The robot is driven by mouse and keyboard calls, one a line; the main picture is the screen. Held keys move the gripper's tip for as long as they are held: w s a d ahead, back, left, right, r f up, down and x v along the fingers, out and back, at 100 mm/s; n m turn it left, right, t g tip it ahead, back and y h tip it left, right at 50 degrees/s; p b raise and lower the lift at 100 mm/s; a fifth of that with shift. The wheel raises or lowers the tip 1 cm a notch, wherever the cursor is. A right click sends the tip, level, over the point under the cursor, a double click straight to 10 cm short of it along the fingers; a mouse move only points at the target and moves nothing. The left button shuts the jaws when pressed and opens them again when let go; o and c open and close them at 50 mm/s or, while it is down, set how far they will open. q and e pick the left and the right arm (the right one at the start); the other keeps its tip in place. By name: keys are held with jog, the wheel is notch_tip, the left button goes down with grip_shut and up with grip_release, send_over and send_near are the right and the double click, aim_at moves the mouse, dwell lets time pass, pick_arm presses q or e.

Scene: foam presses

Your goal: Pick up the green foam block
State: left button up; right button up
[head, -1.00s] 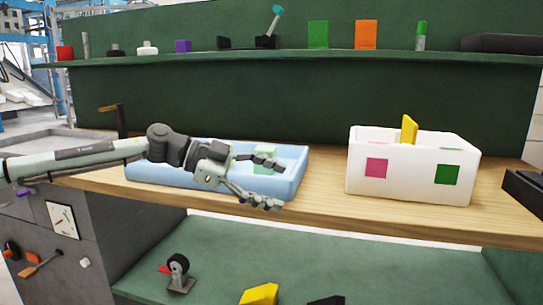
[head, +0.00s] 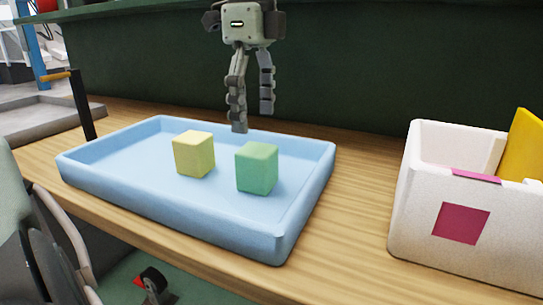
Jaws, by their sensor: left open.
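The green foam block (head: 257,168) sits upright in the right half of a light blue tray (head: 287,243) in the head view. A similar pale yellow block (head: 194,154) stands to its left, with a gap between them. My left gripper (head: 252,119) points straight down above the back of the tray, with its fingers apart and nothing between them. Its fingertips appear above the green block in the picture, clear of it. The right gripper is out of view.
A white bin (head: 408,215) with a pink square (head: 460,223) and a yellow panel (head: 524,147) stands to the right on the wooden table (head: 345,235). A dark post (head: 82,106) stands behind the tray's left corner. Bare table lies between tray and bin.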

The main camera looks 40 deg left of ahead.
aim_at(257, 149)
pick_arm(q)
jog(key=f, duration=0.7)
jog(key=shift+w+f, duration=0.2)
jog(key=shift+f, duration=0.05)
jog(key=c, duration=1)
